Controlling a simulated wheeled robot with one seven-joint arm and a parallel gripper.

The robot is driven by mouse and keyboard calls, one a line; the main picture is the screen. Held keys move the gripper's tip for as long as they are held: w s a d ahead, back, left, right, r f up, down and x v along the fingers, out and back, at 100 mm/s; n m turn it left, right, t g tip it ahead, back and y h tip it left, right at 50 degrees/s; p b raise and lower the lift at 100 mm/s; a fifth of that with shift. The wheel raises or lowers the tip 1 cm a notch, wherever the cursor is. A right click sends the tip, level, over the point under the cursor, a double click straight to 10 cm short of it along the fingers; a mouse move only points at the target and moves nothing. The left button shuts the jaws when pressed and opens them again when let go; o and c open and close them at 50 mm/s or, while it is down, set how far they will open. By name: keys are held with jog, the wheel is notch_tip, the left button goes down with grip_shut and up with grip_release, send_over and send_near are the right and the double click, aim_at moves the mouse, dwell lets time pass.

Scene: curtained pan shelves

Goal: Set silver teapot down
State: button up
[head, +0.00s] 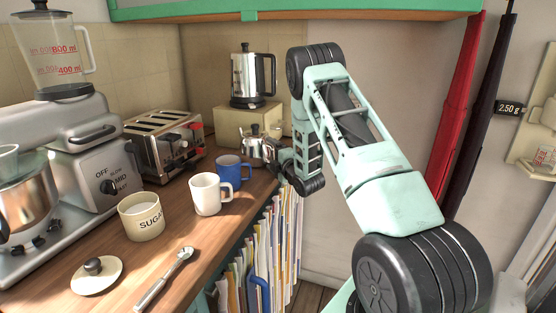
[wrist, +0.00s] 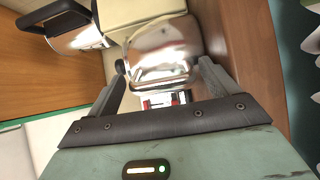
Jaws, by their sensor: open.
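The small silver teapot (head: 254,150) is upright at the back right end of the wooden counter, in front of a beige box. It looks to rest on the counter, but its base is partly hidden behind the blue mug. In the wrist view the shiny teapot body (wrist: 160,48) fills the space ahead of and between my fingertips. My gripper (head: 277,155) is at the teapot's right side in the head view. Its fingers are spread apart in the wrist view (wrist: 163,72), one on each side of the teapot. Whether either finger touches it I cannot tell.
A taller silver kettle (head: 246,76) with a black handle stands on the beige box (head: 235,122). A blue mug (head: 231,172), a white mug (head: 208,195), a sugar pot (head: 141,217) and a toaster (head: 165,143) are nearby. Files (head: 262,245) stand below the counter edge.

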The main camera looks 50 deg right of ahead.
jog(key=b+v, duration=0.4)
jog(key=v, duration=1.3)
jog(key=shift+b, duration=0.4)
jog(key=shift+s, duration=0.1)
grip_shut()
dwell(0.6)
jog(key=p+v, duration=1.1)
jog(key=v, duration=0.1)
dwell(1.0)
